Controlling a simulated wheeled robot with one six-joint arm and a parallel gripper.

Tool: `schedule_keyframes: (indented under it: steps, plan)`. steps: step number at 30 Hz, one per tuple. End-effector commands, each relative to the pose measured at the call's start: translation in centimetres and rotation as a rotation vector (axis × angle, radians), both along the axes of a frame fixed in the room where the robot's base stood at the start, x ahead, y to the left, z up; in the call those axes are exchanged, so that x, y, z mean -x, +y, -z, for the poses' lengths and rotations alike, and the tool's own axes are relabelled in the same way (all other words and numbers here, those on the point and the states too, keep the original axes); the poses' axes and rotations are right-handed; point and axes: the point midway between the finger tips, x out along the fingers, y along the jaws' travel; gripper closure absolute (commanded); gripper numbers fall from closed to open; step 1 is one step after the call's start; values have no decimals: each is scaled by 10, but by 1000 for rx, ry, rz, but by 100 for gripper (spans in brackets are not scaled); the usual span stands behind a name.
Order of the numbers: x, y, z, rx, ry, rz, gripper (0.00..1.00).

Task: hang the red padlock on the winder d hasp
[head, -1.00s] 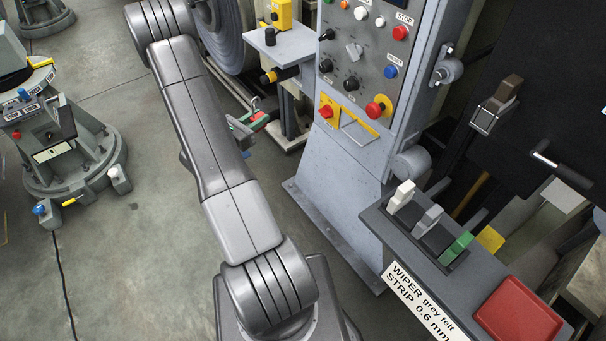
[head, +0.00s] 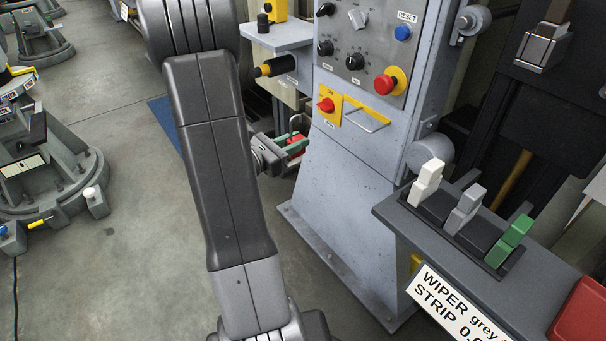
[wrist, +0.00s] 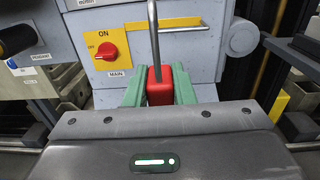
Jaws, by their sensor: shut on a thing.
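The red padlock (wrist: 160,85) is held upright between the two green fingers of my gripper (wrist: 160,92). Its steel shackle (wrist: 153,35) stands up above the body. In the head view the padlock (head: 296,143) and gripper (head: 286,146) are left of the grey cabinet, partly behind my arm. A yellow plate with a red rotary switch (head: 326,105) and a steel bar (head: 366,117) is on the cabinet front. In the wrist view the shackle crosses in front of the bar (wrist: 180,24); I cannot tell whether they touch. No winder d label is readable.
The control panel (head: 362,38) with knobs and a red button is above the switch. A shelf with a black and yellow handle (head: 277,66) is at left. Floor between is clear.

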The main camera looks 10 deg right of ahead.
Motion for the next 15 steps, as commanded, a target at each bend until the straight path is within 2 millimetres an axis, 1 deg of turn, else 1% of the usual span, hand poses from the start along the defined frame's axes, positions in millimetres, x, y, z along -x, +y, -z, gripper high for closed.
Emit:
schedule_keyframes:
  steps: [1, 3, 9, 15]
  plan:
    - [6, -4, 14, 0, -4, 9, 100]
    - [13, -9, 18, 1, -4, 18, 100]
    - [23, -15, 22, 1, -2, 30, 100]
    - [25, -16, 21, 1, -1, 32, 100]
